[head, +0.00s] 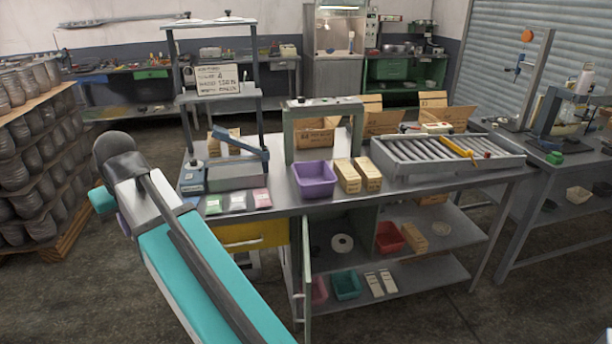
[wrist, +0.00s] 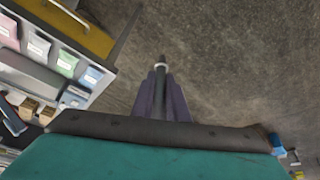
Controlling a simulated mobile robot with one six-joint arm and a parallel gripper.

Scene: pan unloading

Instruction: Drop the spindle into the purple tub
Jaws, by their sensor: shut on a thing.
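The purple tub (head: 315,182) stands upright on the workbench in front of the grey frame, and its inside looks empty from here. My gripper (wrist: 162,88) shows in the wrist view as two purple fingers close together, pointing out over the bare floor. They are shut on a thin piece, seemingly the spindle (wrist: 161,62), whose pale, ring-like end sticks out past the fingertips. In the head view my arm hides most of the gripper, which is left of the bench and well apart from the tub.
Two cardboard boxes (head: 358,175) stand right of the tub, and a roller tray (head: 445,152) lies beyond them. Coloured packets (head: 237,201) lie along the bench's front left edge. A yellow drawer (head: 254,236) is below. Stacked pots (head: 35,150) stand at the far left.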

